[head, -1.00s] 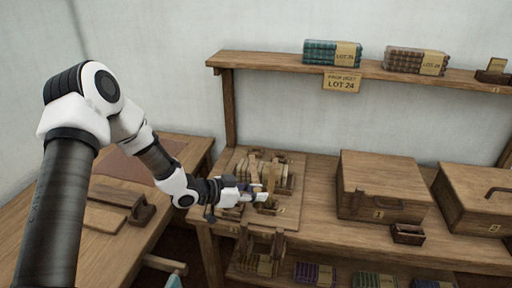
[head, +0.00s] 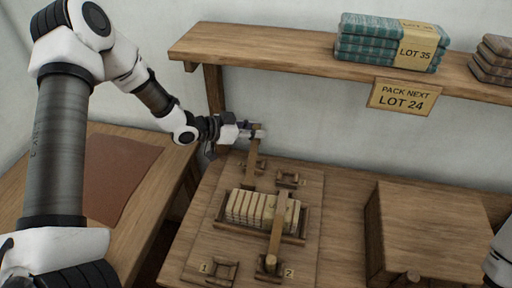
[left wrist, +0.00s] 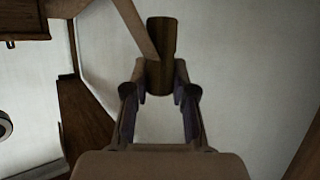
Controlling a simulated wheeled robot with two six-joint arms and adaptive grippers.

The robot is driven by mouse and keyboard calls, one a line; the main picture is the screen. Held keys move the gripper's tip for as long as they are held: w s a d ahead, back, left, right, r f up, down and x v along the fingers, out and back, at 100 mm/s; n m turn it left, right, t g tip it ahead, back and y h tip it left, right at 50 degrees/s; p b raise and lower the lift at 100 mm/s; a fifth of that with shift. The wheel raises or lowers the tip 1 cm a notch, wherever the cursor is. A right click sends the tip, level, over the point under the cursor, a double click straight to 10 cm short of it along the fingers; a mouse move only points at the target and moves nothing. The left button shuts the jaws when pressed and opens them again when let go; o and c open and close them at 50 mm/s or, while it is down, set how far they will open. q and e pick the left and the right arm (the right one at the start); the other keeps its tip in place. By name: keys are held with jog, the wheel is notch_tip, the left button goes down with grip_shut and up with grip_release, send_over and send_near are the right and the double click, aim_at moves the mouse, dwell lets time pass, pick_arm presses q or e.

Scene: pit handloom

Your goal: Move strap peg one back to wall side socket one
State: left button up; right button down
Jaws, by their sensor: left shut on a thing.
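My left gripper (head: 257,132) is shut on a wooden strap peg (head: 253,151), held upright at the wall side of a wooden board (head: 310,205). Its lower end is at the left wall side socket (head: 262,166); I cannot tell whether it is seated. The peg (left wrist: 161,55) also shows between the fingertips of my left gripper (left wrist: 160,75) in the left wrist view. My right gripper is out of view.
A tray (head: 240,229) of several pale bars sits mid-board. A shelf (head: 270,47) with teal bundles (head: 385,45) and a LOT 24 sign (head: 404,97) runs above. A wooden box (head: 430,235) stands right. A brown sheet (head: 118,175) lies on the left table.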

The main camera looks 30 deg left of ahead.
aim_at(255, 141)
pick_arm(q)
jog(key=f, duration=0.2)
jog(key=s+f, duration=0.1)
jog(key=shift+d+f, duration=0.2)
jog(key=shift+d, duration=0.05)
jog(key=f, duration=0.5)
jog(key=shift+w+a+f, duration=0.15)
jog(key=shift+w+a, duration=0.05)
jog(key=shift+s, duration=0.1)
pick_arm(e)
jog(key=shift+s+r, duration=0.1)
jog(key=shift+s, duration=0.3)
pick_arm(q)
jog(key=shift+f+b, duration=0.4)
jog(key=shift+f, duration=0.15)
jog(key=o, duration=0.9)
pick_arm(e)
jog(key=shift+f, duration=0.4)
pick_arm(q)
jog(key=shift+o, duration=0.2)
jog(key=shift+r, duration=0.1)
